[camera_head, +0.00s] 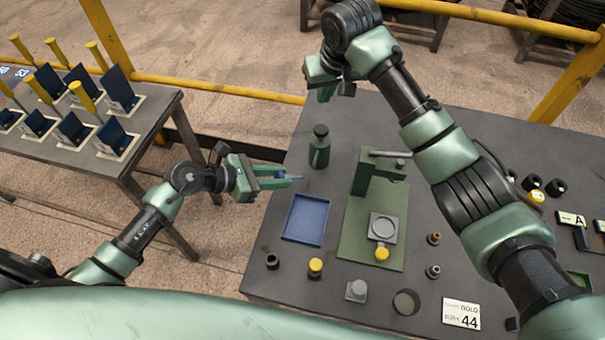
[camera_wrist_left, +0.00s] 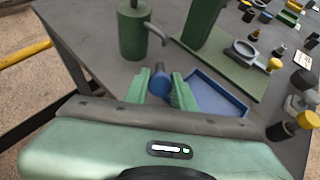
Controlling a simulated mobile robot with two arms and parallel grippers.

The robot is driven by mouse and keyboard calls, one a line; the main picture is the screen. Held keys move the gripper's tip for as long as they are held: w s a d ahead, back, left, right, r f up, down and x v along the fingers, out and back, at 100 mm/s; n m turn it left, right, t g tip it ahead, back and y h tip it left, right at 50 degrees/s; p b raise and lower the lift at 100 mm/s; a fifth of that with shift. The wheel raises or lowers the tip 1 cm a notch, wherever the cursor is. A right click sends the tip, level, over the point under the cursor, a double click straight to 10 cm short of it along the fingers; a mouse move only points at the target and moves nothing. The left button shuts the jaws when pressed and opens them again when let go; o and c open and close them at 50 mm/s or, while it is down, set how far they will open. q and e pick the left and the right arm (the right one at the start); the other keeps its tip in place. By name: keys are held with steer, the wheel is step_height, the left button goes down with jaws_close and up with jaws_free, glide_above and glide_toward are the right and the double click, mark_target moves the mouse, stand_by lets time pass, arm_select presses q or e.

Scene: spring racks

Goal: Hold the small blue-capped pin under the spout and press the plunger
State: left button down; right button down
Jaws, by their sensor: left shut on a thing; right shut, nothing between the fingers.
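My left gripper (camera_head: 288,179) is shut on the small blue-capped pin (camera_wrist_left: 160,83). In the left wrist view the round blue cap shows between the green fingertips. The pin is held at the table's left edge, left of and below the green bottle (camera_head: 319,152) in the head view. The bottle stands upright with a dark plunger top (camera_head: 321,130). Its curved spout (camera_wrist_left: 156,31) shows in the left wrist view, apart from the pin. My right gripper (camera_head: 324,90) is shut and empty, above and beyond the bottle in the picture; its fingertips are partly unclear.
A blue tray (camera_head: 306,219) lies just right of my left gripper. A green press (camera_head: 376,172) on a green base stands right of the bottle. A side table (camera_head: 77,150) with blue racks is at left.

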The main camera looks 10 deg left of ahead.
arm_select(q)
steer(key=shift+v, duration=1.45)
